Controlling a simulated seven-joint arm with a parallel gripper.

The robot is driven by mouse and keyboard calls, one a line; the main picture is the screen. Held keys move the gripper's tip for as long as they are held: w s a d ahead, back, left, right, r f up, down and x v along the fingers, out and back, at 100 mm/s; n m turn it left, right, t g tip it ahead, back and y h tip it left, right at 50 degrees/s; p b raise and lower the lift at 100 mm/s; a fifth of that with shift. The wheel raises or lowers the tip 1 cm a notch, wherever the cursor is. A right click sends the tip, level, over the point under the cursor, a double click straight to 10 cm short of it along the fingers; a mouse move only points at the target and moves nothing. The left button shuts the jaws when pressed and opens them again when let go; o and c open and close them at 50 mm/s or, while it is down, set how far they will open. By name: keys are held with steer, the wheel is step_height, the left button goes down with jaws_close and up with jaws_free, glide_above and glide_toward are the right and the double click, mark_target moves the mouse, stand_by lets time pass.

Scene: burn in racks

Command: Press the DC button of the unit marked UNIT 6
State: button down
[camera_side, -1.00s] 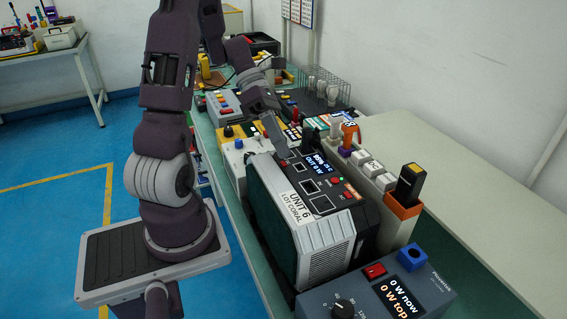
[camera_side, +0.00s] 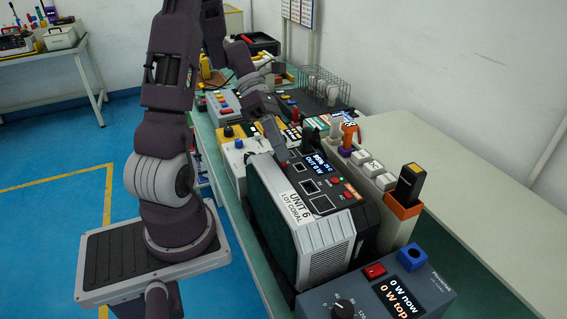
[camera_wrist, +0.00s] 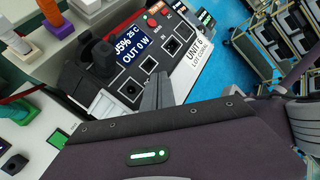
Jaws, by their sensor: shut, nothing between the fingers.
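UNIT 6 (camera_side: 312,222) is a dark power unit with a pale ribbed side and a label reading "UNIT 6 LOT CORAL". Its top panel (camera_side: 322,189) has a lit display (camera_side: 320,164), square sockets and small red parts (camera_side: 336,180). The panel also shows in the wrist view, with the display (camera_wrist: 132,42) reading "OUT 0 W" and a red button (camera_wrist: 152,22). I cannot read which button is DC. My gripper (camera_side: 283,154) is shut and empty, at the far end of the panel. In the wrist view its fingertips (camera_wrist: 158,80) are near the sockets; contact cannot be told.
A meter box (camera_side: 375,292) with a red switch and "0 W" readouts stands in front. Several other devices crowd the green bench behind and right, including a box with an orange end (camera_side: 404,208). The pale table (camera_side: 480,190) at right is clear.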

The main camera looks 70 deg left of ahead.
steer(key=shift+f, duration=0.1)
stand_by(0.3)
steer(key=shift+r, duration=0.6)
steer(key=shift+r, duration=0.1)
steer(key=shift+r, duration=2.95)
step_height(320, 180, up, 8)
